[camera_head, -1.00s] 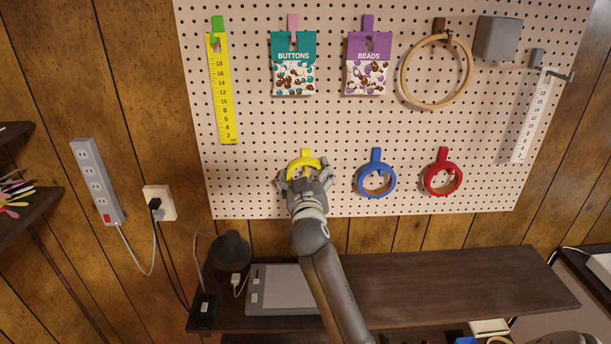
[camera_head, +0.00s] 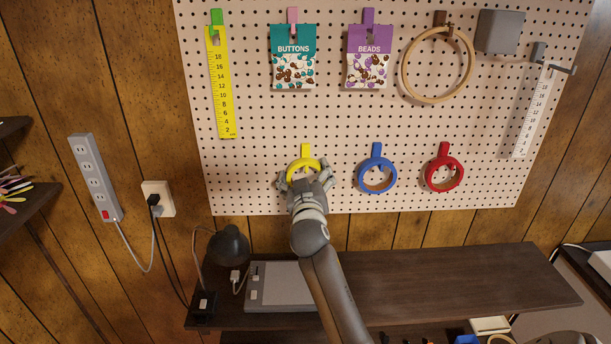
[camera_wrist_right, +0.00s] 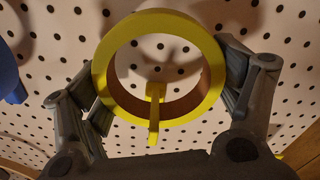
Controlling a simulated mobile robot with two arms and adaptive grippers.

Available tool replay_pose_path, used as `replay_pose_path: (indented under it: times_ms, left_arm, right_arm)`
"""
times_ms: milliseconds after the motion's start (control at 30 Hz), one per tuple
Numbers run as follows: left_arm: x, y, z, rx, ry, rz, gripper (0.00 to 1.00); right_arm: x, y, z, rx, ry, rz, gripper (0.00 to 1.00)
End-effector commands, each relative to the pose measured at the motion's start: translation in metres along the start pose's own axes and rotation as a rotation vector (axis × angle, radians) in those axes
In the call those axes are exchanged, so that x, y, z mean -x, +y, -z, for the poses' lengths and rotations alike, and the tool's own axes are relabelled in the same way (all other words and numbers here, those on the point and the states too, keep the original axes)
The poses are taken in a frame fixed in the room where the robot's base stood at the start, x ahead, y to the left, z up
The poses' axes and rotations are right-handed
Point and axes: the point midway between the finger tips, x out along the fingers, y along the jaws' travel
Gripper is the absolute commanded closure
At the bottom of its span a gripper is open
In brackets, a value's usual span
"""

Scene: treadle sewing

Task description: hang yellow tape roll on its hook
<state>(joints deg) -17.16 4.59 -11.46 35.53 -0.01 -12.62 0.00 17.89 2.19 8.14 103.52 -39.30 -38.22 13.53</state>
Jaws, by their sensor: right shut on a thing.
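The yellow tape roll (camera_head: 293,167) is at the pegboard, low and left of the blue roll. Its yellow hook (camera_head: 305,150) shows just above it. My right gripper (camera_head: 305,183) is shut on the roll, with a finger at each side. In the right wrist view the roll (camera_wrist_right: 212,62) is a ring between the fingers (camera_wrist_right: 160,95), facing the camera. The yellow hook (camera_wrist_right: 154,118) shows inside the ring's opening. I cannot tell whether the roll rests on the hook. My left gripper is not in view.
The blue roll (camera_head: 363,181) and red roll (camera_head: 430,177) hang to the right on their hooks. A yellow ruler (camera_head: 222,95), button and bead packets and a wooden hoop (camera_head: 406,82) hang above. A dark shelf (camera_head: 440,285) with a lamp (camera_head: 230,246) is below.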

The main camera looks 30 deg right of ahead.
Motion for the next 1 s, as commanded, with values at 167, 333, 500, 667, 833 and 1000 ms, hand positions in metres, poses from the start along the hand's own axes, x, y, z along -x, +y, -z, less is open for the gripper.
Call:
replay_pose_path:
  times_ms: [167,333,500,667,833,1000]
  left_arm:
    - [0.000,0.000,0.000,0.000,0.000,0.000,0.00]
    - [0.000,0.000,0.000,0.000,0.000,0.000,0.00]
    - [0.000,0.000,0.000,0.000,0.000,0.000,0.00]
    - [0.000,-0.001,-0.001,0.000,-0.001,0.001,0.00]
    - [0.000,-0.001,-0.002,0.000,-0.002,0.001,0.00]
    - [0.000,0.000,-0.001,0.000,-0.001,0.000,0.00]
  right_arm:
    - [0.000,0.000,0.000,0.000,0.000,0.000,0.39]
    - [0.000,0.000,0.000,0.000,0.001,0.000,0.00]
    - [0.000,0.000,0.000,0.000,0.001,0.000,0.00]
    - [0.000,0.000,0.000,0.000,0.000,0.000,0.00]
    - [0.009,-0.001,-0.001,0.000,0.000,0.002,0.00]
    - [0.035,-0.001,-0.001,-0.002,-0.001,0.002,0.00]
